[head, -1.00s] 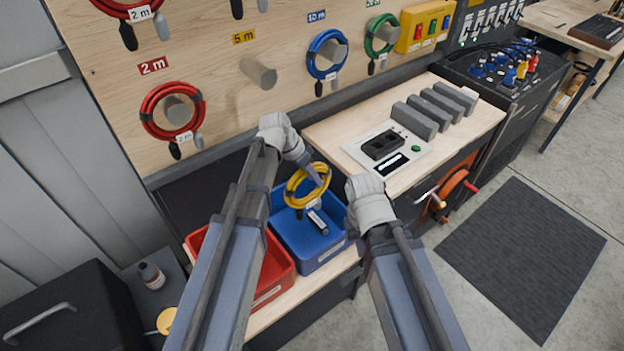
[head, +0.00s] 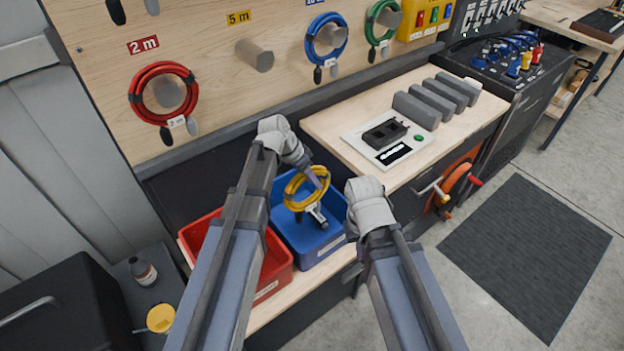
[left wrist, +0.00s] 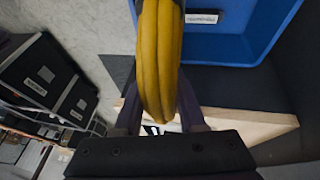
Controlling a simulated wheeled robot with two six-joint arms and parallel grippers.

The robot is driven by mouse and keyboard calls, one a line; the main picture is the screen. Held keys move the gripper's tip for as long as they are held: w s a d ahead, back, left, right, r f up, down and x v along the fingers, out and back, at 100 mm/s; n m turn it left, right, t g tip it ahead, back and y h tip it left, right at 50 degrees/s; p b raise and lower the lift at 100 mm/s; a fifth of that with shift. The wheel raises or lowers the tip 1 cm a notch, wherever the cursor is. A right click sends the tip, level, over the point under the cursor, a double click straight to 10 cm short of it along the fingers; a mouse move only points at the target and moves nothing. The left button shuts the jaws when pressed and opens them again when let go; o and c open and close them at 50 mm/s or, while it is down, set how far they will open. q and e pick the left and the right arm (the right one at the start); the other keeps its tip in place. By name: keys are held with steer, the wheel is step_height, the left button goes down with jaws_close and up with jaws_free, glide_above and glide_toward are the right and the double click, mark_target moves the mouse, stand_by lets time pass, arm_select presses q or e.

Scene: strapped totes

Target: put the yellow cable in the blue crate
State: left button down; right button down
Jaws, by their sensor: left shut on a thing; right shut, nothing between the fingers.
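The yellow cable (head: 293,193) is a coiled loop held by my left gripper (head: 318,178), over the blue crate (head: 325,254). In the left wrist view the yellow cable (left wrist: 157,60) hangs between the fingers of my left gripper (left wrist: 160,112). The blue crate also shows there (left wrist: 275,22), behind and to the right of the coil. Plugs at the coil's lower end show against the crate's inside; I cannot tell whether they touch it. My right gripper is near the crate's right side; its fingers are hidden behind its wrist.
A red crate (head: 268,283) stands left of the blue one. A tester with a dark block (head: 385,135) and several grey blocks (head: 417,110) are on the bench to the right. A red cable (head: 140,97) and a blue cable (head: 321,24) hang on the pegboard.

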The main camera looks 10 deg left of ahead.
mark_target(309, 199)
arm_select(q)
steer(key=shift+f+b, duration=5)
steer(key=shift+f, duration=0.3)
steer(key=shift+f+b, duration=2.25)
steer(key=shift+c, duration=2.1)
jaws_free()
steer(key=shift+r, duration=0.1)
steer(key=p+v, duration=0.7)
steer(key=shift+a+r, duration=0.2)
steer(key=shift+r, duration=0.15)
steer(key=shift+f, duration=0.1)
